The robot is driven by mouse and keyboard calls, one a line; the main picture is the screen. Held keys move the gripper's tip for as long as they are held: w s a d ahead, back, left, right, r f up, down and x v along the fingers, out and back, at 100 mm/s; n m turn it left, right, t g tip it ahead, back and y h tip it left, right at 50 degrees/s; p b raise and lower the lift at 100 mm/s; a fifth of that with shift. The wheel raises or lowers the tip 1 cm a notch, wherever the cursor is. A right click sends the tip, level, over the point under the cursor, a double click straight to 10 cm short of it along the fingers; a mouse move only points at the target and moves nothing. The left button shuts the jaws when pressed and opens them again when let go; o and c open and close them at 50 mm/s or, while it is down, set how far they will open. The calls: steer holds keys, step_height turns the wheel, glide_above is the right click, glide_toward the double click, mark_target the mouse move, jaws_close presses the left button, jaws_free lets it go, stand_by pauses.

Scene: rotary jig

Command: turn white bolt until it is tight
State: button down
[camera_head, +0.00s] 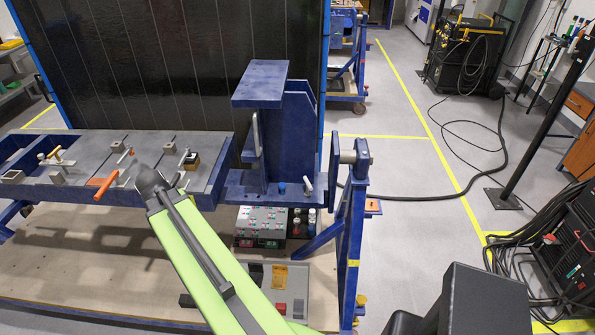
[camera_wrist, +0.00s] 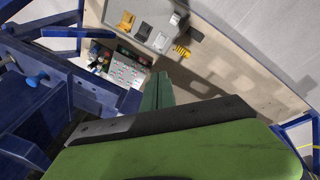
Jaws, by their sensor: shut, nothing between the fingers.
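A white bolt-like handle (camera_head: 307,185) stands tilted on the blue jig bracket (camera_head: 262,85), right of a blue knob (camera_head: 281,188). In the wrist view a small pale piece shows at the left edge (camera_wrist: 6,64), near the blue knob (camera_wrist: 37,80); I cannot tell if it is the same handle. My gripper (camera_wrist: 158,80) shows in the wrist view as a dark green, narrow, shut pair of fingers, holding nothing. It points over the platform and is apart from the pale piece. In the head view my green arm reaches up-left, and the gripper is not clearly visible.
The jig table (camera_head: 60,188) carries clamps and an orange handle (camera_head: 105,186). A blue upright post (camera_head: 352,240) stands right of the bracket. A control box (camera_head: 260,226) sits below. Cables lie on the floor at right, where the aisle is partly open.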

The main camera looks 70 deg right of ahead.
steer(key=s+d+r+m+g+h+p, duration=0.1)
steer(key=s+d+r+m, duration=0.1)
steer(key=s+d, duration=0.65)
steer(key=s+d+r+m+h+p, duration=0.1)
steer(key=s+d+r+m+h, duration=0.3)
steer(key=d, duration=0.7)
steer(key=s+d+r+n+g+y+p, duration=0.1)
steer(key=s+d, duration=0.7)
steer(key=d, duration=0.2)
steer(key=b+x, duration=0.6)
steer(key=x, duration=0.1)
steer(key=b+x, duration=0.3)
steer(key=shift+w+a+f, duration=0.25)
steer(key=shift+w+f, duration=0.05)
steer(key=shift+f, duration=0.1)
steer(key=shift+s+d+r, duration=0.1)
steer(key=shift+s+d, duration=0.8)
steer(key=shift+s, duration=0.05)
steer(key=shift+s+d, duration=0.4)
steer(key=shift+s, duration=0.1)
